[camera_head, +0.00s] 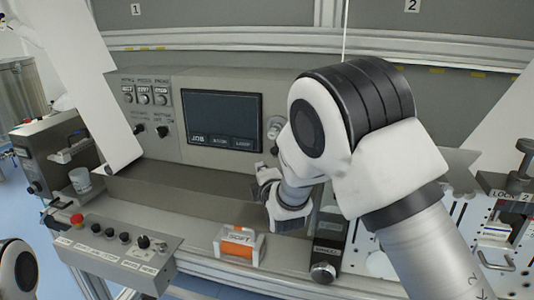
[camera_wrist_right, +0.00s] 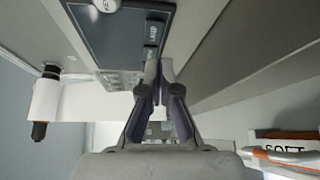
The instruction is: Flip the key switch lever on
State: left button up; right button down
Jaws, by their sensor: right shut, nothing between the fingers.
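The grey control panel (camera_head: 190,82) carries a dark screen (camera_head: 222,118) and small selector knobs (camera_head: 162,131) on its left. A round switch (camera_head: 275,127) sits right of the screen, partly covered by my right arm. I cannot tell for sure which one is the key switch lever. My right gripper (camera_head: 268,186) is in front of the panel, below and right of the screen, with its fingers shut and empty. A pale round knob (camera_wrist_right: 107,4) is cut off at the top edge.
A front control box (camera_head: 118,250) with a red button (camera_head: 77,219) and several dark knobs stands at lower left. A white-and-orange box marked SOFT (camera_head: 238,243) lies on the ledge below my gripper. A black unit with a silver knob (camera_head: 323,271) stands to its right.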

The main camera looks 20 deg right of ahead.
jog(key=w+p, duration=0.1)
jog(key=w, duration=0.2)
jog(key=w+p, duration=0.1)
jog(key=w, duration=0.3)
jog(key=w+d+f+p, duration=0.1)
jog(key=w, duration=0.2)
jog(key=shift+w+d+p, duration=0.1)
jog(key=shift+w+p, duration=0.15)
jog(key=shift+p, duration=0.15)
jog(key=d, duration=0.1)
jog(key=s+d+p, duration=0.1)
jog(key=d, duration=0.1)
jog(key=shift+s+d, duration=0.1)
jog(key=shift+s, duration=0.1)
jog(key=shift+w, duration=0.1)
jog(key=shift+d, duration=0.1)
